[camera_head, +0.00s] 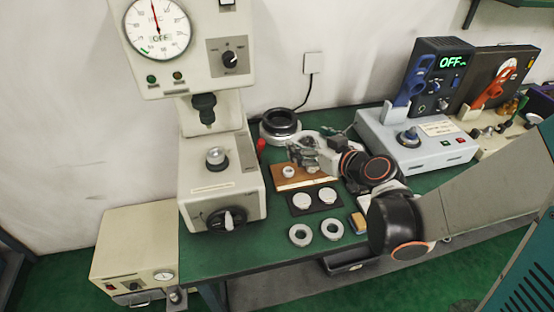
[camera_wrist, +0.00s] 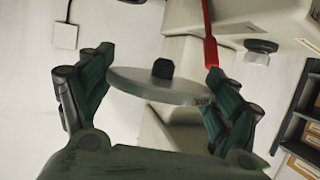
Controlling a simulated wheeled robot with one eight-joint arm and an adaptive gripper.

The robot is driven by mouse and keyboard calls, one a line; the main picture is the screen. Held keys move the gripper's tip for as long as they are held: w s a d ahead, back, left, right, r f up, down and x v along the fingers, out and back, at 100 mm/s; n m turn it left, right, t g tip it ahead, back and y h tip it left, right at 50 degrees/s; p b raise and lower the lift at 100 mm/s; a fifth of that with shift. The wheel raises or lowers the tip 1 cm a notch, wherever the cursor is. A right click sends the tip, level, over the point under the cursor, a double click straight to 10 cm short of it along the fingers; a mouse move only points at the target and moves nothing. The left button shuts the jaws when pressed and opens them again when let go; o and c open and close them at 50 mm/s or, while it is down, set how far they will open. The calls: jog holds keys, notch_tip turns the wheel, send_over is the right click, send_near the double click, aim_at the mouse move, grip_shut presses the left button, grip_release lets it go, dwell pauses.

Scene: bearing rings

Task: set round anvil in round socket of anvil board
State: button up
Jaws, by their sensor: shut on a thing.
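The round anvil (camera_wrist: 160,87) is a flat grey metal disc with a black block at its middle, seen in the wrist view. My gripper (camera_wrist: 155,88) is shut on it, with a green-padded finger at each side of its rim. In the head view my gripper (camera_head: 305,152) is over the back of the brown anvil board (camera_head: 318,183), and the held disc cannot be made out there. The board lies on the green bench with a small pale round piece (camera_head: 288,171) on its left part. The round socket cannot be made out, as my gripper covers part of the board.
The press (camera_head: 222,190) stands left of the board. A black tray (camera_head: 314,210) with two pale discs lies in front, then two metal rings (camera_head: 300,235) and a small block (camera_head: 358,222). A dark ring on a base (camera_head: 281,122) stands behind. A grey instrument (camera_head: 420,140) is at right.

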jog(key=w+d+f+m+h+b, duration=0.1)
jog(key=w+d+m+h+b, duration=0.1)
jog(key=w+d, duration=0.5)
jog(key=w+a+f+n+g+y+b, duration=0.1)
jog(key=w+a+f+b, duration=0.1)
jog(key=f, duration=0.3)
jog(key=w+a+f+n+y+b, duration=0.2)
jog(key=a+f, duration=0.3)
jog(key=w+a+f+n+g+y+b, duration=0.1)
jog(key=w+a+f+n+y+b, duration=0.1)
jog(key=a+f, duration=0.2)
jog(key=shift+a+f+g+b, duration=0.15)
jog(key=shift+f+g+b, duration=0.15)
jog(key=shift+f, duration=0.2)
jog(key=shift+f+b, duration=0.85)
jog(key=shift+f, duration=0.85)
jog(key=shift+f, duration=0.1)
jog(key=shift+r, duration=0.2)
jog(key=shift+r, duration=0.3)
jog(key=shift+r, duration=0.1)
dwell(3.0)
